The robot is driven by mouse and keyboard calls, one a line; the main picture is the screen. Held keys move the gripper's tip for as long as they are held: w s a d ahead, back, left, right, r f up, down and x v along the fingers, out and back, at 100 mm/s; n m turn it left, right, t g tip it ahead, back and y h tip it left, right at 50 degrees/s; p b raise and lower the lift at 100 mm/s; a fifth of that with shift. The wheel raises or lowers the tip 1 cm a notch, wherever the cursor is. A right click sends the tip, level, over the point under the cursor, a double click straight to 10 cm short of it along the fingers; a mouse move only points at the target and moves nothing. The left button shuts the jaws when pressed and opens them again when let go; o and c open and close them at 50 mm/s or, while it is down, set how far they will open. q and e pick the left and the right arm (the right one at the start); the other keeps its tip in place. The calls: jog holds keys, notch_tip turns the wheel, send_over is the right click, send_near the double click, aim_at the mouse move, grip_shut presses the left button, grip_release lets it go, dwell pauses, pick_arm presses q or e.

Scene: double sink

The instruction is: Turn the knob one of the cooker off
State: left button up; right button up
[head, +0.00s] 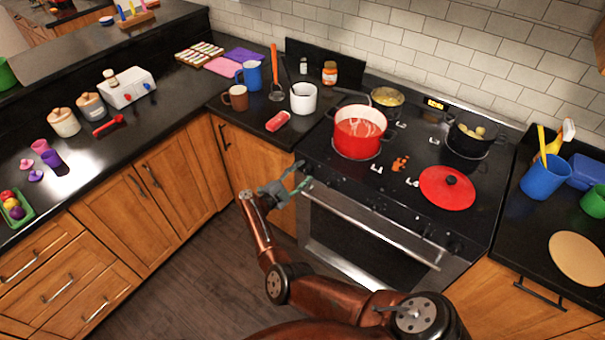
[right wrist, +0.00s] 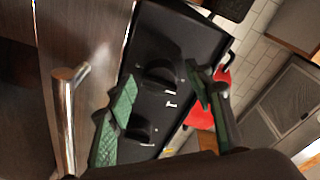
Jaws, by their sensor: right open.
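The cooker (head: 405,175) is black with a steel front, and its knobs sit along the front edge. My right gripper (head: 303,174) is open at the cooker's left front corner. In the right wrist view, its green-padded fingers (right wrist: 160,78) are spread with one black knob (right wrist: 160,75) showing between the fingertips. I cannot tell whether they touch it. The knob markings are too small to read. My left gripper is not in view.
The oven handle (head: 370,222) runs below the knobs, and its steel bar (right wrist: 65,125) is close to my right gripper. On the hob are a red pot (head: 360,128), a red lid (head: 447,188) and a black pan (head: 472,138). The floor (head: 195,275) is clear.

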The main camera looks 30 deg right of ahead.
jog(key=v, duration=0.7)
jog(key=shift+a, duration=0.3)
